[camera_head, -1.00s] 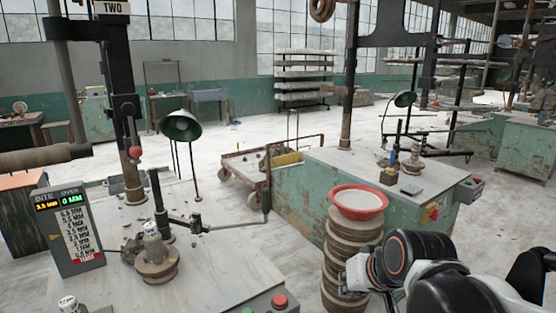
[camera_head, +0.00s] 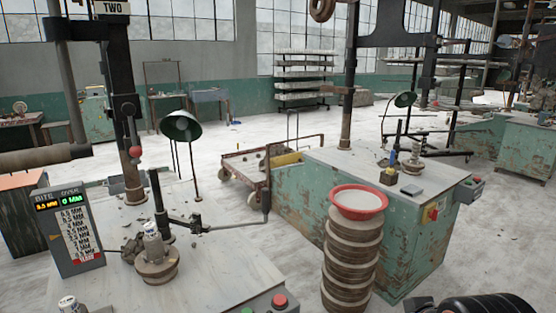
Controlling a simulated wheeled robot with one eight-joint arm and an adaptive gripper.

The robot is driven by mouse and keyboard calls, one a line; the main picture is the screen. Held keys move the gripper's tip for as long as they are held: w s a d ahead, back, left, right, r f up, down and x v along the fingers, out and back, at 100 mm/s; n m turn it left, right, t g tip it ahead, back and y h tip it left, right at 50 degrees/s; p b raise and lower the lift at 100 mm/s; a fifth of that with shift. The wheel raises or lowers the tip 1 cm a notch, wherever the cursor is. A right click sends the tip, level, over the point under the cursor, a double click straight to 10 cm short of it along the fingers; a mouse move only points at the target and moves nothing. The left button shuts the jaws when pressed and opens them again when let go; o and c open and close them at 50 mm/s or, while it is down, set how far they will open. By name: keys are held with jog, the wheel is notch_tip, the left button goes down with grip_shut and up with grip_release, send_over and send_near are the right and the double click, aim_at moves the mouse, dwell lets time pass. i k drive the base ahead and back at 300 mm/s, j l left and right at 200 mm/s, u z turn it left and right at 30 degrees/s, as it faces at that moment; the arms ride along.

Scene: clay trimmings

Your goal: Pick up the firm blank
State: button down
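A small pale, marked piece (camera_head: 151,239) stands upright on the round wheel head (camera_head: 157,268) on the near left bench. A second pale piece with dark marks on top (camera_head: 68,303) is cut off by the bottom edge at the left. The markings are too small to read, so I cannot tell which is the firm blank. My gripper is not in view. Only a dark part of my arm shows at the bottom right corner.
A display box (camera_head: 70,231) stands at the near bench's left. A lamp (camera_head: 181,126) and black post are behind the wheel. A red-rimmed basin (camera_head: 359,201) tops a stack of round slabs (camera_head: 351,262) right of the bench. A green bench (camera_head: 400,215) stands beyond.

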aim_at(152, 239)
jog(key=u, duration=1.3)
jog(key=i+l+u, duration=0.15)
jog(key=l, duration=0.2)
jog(key=i+l+u, duration=0.15)
jog(key=l, duration=0.2)
jog(key=i+l+u, duration=0.15)
jog(key=l, duration=0.25)
